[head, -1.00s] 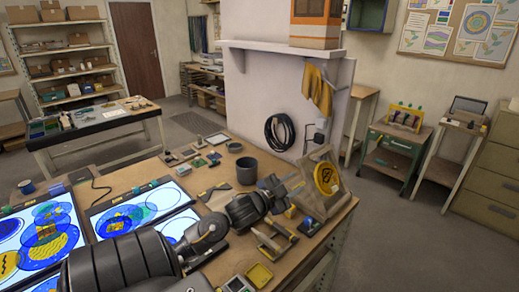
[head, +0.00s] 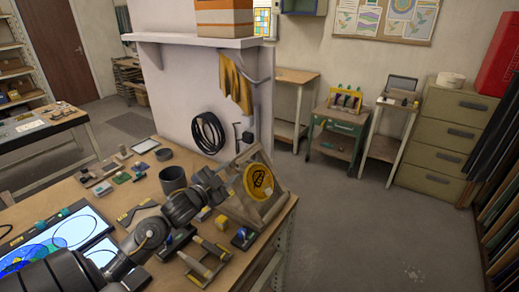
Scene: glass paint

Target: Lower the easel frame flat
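The wooden easel frame (head: 283,186) stands tilted up at the right end of the workbench, with a round yellow glass disc (head: 259,181) with a dark drawing on it. My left arm reaches in from the lower left. My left gripper (head: 226,180) is at the left side of the easel, close to its edge. I cannot tell whether it touches the frame, and its fingers are too small and dark to read as open or shut. My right gripper is not in view.
A dark cup (head: 173,180) stands behind my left arm. A wooden rack (head: 204,261) and a small blue-patterned piece (head: 243,238) lie in front of the easel. Lit panels (head: 72,230) are at the left. A wall with a shelf (head: 190,40) rises behind the bench; open floor lies right.

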